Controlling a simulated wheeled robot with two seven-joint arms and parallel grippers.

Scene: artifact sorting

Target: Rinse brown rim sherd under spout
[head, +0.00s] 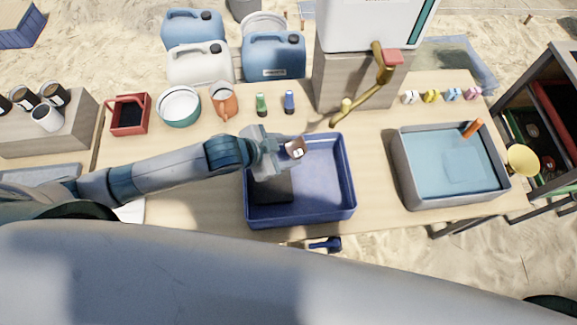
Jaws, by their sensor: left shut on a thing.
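My left gripper (284,151) is shut on a brown sherd (295,147). It holds the sherd above the back left part of a blue tray (347,180). The sherd is small in the picture, and the gripper hides part of it. The brass spout (361,101) comes from a white tank (366,22) on a block behind the tray. The spout's end is behind and to the right of the sherd, apart from it. I cannot tell whether water runs. My right gripper does not show.
A grey basin (404,176) of water stands at the right, with an orange-handled tool (472,128) at its back edge. Small blue and green bottles (289,102), an orange jug (223,101) and a bowl (178,107) stand behind my left arm. Bare table lies between tray and basin.

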